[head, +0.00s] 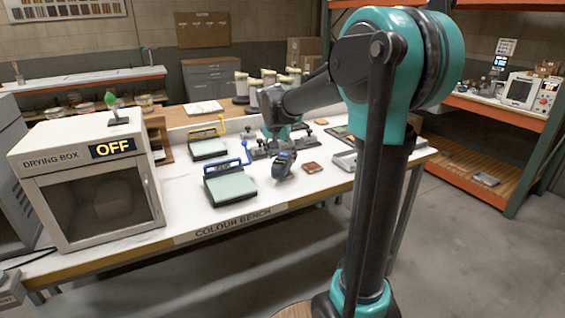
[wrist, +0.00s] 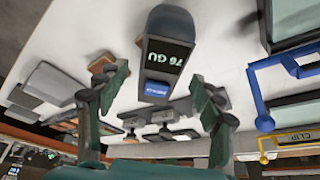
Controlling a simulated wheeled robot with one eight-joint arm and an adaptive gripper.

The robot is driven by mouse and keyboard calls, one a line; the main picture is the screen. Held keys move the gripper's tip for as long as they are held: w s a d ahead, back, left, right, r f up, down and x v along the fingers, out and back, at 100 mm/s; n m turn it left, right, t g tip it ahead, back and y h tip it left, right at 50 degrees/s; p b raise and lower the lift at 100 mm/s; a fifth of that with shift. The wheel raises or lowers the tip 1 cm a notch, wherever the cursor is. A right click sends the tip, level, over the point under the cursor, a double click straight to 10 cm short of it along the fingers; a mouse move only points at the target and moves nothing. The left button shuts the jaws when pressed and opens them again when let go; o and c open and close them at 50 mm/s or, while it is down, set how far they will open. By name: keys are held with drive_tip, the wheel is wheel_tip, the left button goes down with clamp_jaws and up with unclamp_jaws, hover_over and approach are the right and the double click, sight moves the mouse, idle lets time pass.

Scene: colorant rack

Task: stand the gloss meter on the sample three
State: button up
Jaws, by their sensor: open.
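The gloss meter (head: 284,165) is a dark grey handheld device with a blue-lit face, on the white bench. In the wrist view the gloss meter (wrist: 168,50) shows an upside-down "76 GU" readout and a blue label. My gripper (wrist: 160,76) is open, its two green-padded fingers apart on either side of the meter's near end, and nothing is clamped. Several flat panels with dark clamps (wrist: 170,135) lie beyond the meter in the wrist view, partly hidden by my fingers.
A pale green pad with a blue clip arm (head: 230,186) lies left of the meter, and one with a yellow arm (head: 208,148) behind it. A brown tile (head: 312,167) lies to the right. The drying box (head: 88,180) stands at the bench's left. The front strip of bench is clear.

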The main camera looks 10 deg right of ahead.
drive_tip(key=v, duration=0.8)
